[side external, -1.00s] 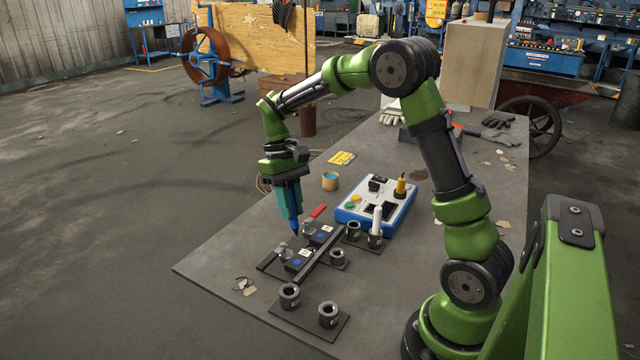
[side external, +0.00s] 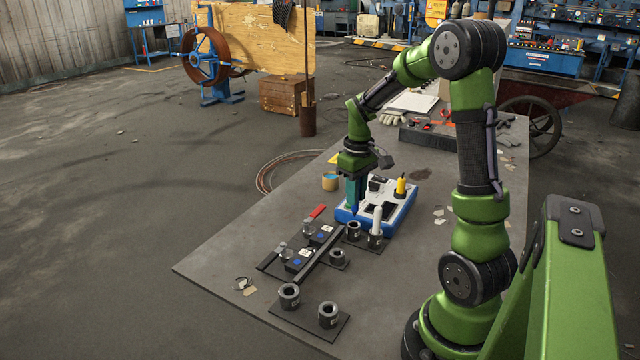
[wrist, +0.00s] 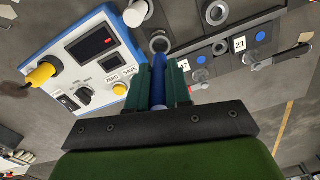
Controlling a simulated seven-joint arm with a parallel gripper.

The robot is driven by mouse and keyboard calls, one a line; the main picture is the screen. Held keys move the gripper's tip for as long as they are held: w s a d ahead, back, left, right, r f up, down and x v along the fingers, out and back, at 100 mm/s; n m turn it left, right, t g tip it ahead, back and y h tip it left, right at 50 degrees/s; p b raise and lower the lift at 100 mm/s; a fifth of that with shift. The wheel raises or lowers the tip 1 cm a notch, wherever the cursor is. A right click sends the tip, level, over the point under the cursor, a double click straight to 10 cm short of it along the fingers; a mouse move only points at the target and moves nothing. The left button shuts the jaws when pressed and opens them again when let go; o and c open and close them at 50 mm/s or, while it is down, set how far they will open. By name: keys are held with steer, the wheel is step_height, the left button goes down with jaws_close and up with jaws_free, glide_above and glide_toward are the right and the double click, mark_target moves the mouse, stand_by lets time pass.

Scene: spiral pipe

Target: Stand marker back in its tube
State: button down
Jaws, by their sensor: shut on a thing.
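My gripper (side external: 356,192) is shut on a blue marker (side external: 354,210), holding it roughly upright with its tip down. The tip hangs above and close to an empty black tube (side external: 352,232). In the wrist view, the marker (wrist: 159,80) lies between the teal fingers of my gripper (wrist: 160,92), and the tube's open ring (wrist: 159,44) shows just beyond its tip. I cannot tell whether the two are exactly in line. A white marker (side external: 377,219) stands in the neighbouring tube (side external: 375,240) on the same plate.
A blue and white control box (side external: 404,203) with knobs stands right behind the tubes. Black rails with a red-handled clamp (side external: 317,212) lie to the left. More empty rings (side external: 289,295) sit in front.

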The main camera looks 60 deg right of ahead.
mark_target(355, 210)
steer(key=shift+f, duration=3.05)
steer(key=shift+f, duration=0.1)
steer(key=c, duration=1.1)
jaws_free()
steer(key=shift+o, duration=0.2)
